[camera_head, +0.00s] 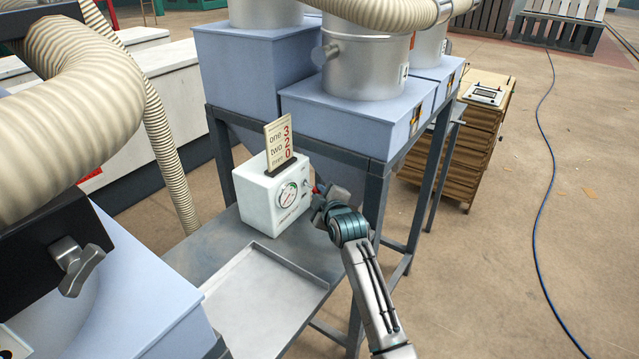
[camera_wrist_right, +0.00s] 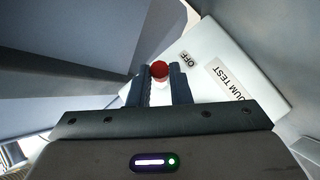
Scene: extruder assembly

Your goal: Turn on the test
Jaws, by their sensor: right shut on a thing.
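A white test box (camera_head: 273,200) with a round dial (camera_head: 286,195) on its front stands on the grey metal table. In the right wrist view, the white box (camera_wrist_right: 217,62) has an "OFF" label and another label partly reading "UUM TEST". My right gripper (camera_head: 318,195) is at the right side of the box. In the right wrist view its fingers (camera_wrist_right: 160,85) are closed around a red knob (camera_wrist_right: 159,70), whose round end shows between the fingertips. My left gripper is not in view.
A card (camera_head: 279,146) with "one two" and "320" stands on the box. A shallow metal tray (camera_head: 262,290) lies in front. Blue hopper units (camera_head: 345,115) on a steel frame stand behind. Ribbed hoses and a black part with a metal handle (camera_head: 76,265) are on the left.

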